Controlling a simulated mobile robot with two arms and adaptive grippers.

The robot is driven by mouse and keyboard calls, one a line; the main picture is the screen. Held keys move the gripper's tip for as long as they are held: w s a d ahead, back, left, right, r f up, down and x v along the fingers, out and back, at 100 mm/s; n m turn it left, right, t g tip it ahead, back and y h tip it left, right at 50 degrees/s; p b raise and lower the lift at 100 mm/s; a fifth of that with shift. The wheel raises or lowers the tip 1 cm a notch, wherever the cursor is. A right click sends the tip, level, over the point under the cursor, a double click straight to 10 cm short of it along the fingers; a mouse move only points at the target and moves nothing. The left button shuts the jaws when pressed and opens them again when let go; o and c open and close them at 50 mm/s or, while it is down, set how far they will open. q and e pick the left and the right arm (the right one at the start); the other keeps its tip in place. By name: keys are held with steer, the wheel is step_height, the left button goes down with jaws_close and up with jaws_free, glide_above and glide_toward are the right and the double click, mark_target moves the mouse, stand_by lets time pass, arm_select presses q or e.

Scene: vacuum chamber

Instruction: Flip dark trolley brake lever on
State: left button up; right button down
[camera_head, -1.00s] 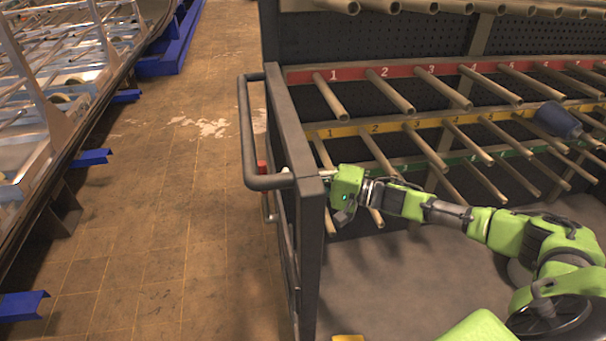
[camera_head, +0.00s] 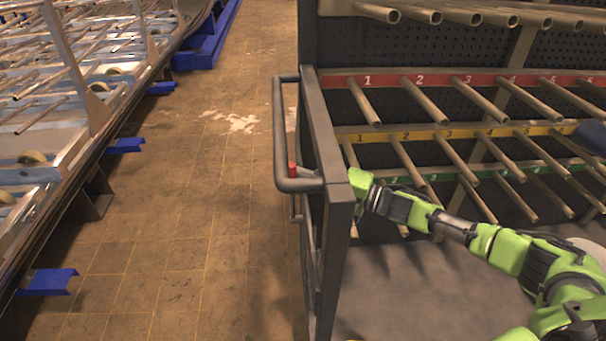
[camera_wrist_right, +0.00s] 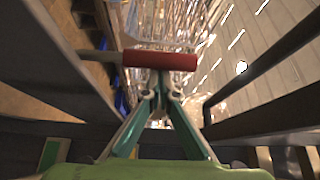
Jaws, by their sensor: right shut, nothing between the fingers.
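The dark trolley (camera_head: 341,240) stands in the middle of the head view, with a bent handlebar (camera_head: 281,130) on its left side. A small red grip of the brake lever (camera_head: 292,168) shows upright beside the handlebar's lower end. In the wrist view the red grip (camera_wrist_right: 160,60) lies crosswise just beyond the fingertips of my right gripper (camera_wrist_right: 160,88). The gripper is shut and empty; I cannot tell whether it touches the grip. In the head view the trolley's end post hides its fingertips. My left gripper is not in view.
Numbered rails with several pegs (camera_head: 430,104) fill the trolley above my right arm. A blue cup-like object (camera_head: 590,135) sits on pegs at the right edge. A metal rack (camera_head: 40,170) with blue feet stands at the left. The floor between is clear.

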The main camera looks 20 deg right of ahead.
mark_target(308, 225)
steer(key=s+a+f+n+y+b, duration=0.1)
steer(key=s+n+b, duration=0.1)
steer(key=s, duration=0.1)
steer(key=s+a+f+n+y+b, duration=0.1)
steer(key=s+n+b, duration=0.2)
steer(key=s+f+n+y+b, duration=0.1)
steer(key=s+n+y+b, duration=0.1)
steer(key=s+n, duration=0.1)
steer(key=shift+s+a+f+t+b, duration=0.25)
steer(key=shift+a+f+t+b, duration=0.05)
steer(key=shift+a, duration=0.1)
steer(key=shift+s+a+f+n+g+y+b, duration=0.25)
steer(key=shift+s+n+y+b, duration=0.25)
steer(key=shift+n+b, duration=0.25)
steer(key=shift+s+a+f+n+g+y+b, duration=0.15)
steer(key=shift+s+f+n+y+b, duration=0.25)
steer(key=shift+s+n+b, duration=0.25)
steer(key=shift+d, duration=0.1)
